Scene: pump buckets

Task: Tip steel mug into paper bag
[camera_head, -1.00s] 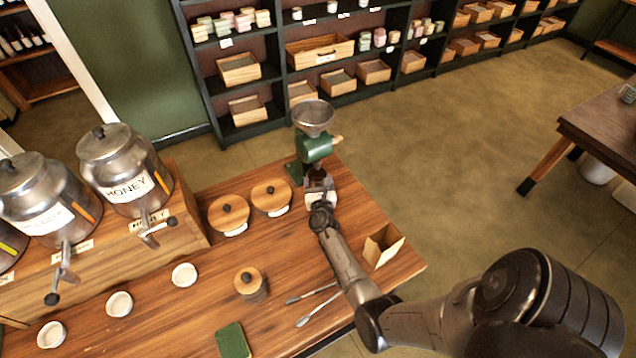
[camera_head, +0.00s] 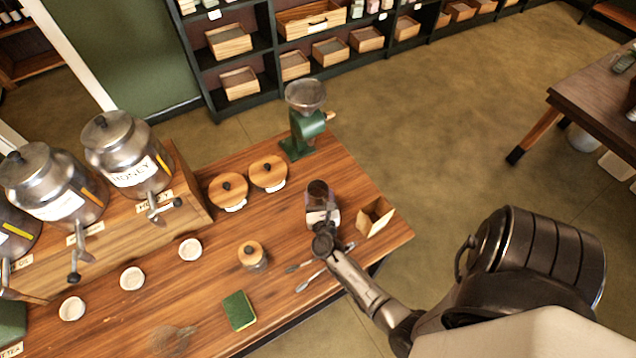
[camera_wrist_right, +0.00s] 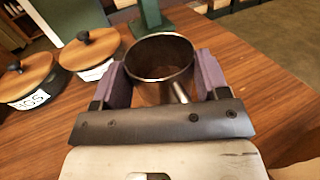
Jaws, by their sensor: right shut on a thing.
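The steel mug (camera_wrist_right: 160,58) is held between the purple finger pads of my right gripper in the right wrist view, its open mouth facing up. In the head view the mug (camera_head: 318,190) shows its dark inside, over the wooden counter, and looks about upright. My right gripper (camera_head: 321,215) is shut on it. The paper bag (camera_head: 375,217) stands open-topped on the counter's right side, a short way right of the mug, apart from it. I cannot see what fills the mug clearly. My left gripper does not show.
A green grinder (camera_head: 303,125) stands behind the mug. Two wooden-lidded jars (camera_head: 229,190) are to its left. Tongs (camera_head: 312,280), a lidded glass jar (camera_head: 252,256), a green book (camera_head: 239,310) and small white bowls lie nearer. The counter edge (camera_head: 404,238) runs just beyond the bag.

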